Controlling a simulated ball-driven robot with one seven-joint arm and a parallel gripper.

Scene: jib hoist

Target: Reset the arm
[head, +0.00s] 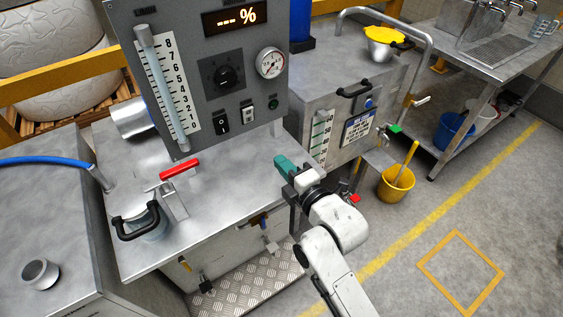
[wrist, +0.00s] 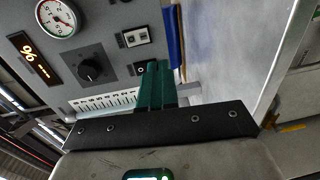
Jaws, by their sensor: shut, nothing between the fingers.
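My arm reaches up from the lower right in the head view. My gripper (head: 286,163) has green fingers and is shut with nothing between them. It hangs above the right part of the metal bench top, in front of the grey control panel. In the wrist view my gripper (wrist: 157,70) shows its green fingers side by side, pointing toward the panel. It appears apart from the panel and the bench.
The control panel (head: 228,90) carries a dial, gauge and switches. A steel cabinet (head: 300,100) stands behind right. A yellow bucket (head: 396,184) stands on the floor. Open floor (head: 400,240) lies right.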

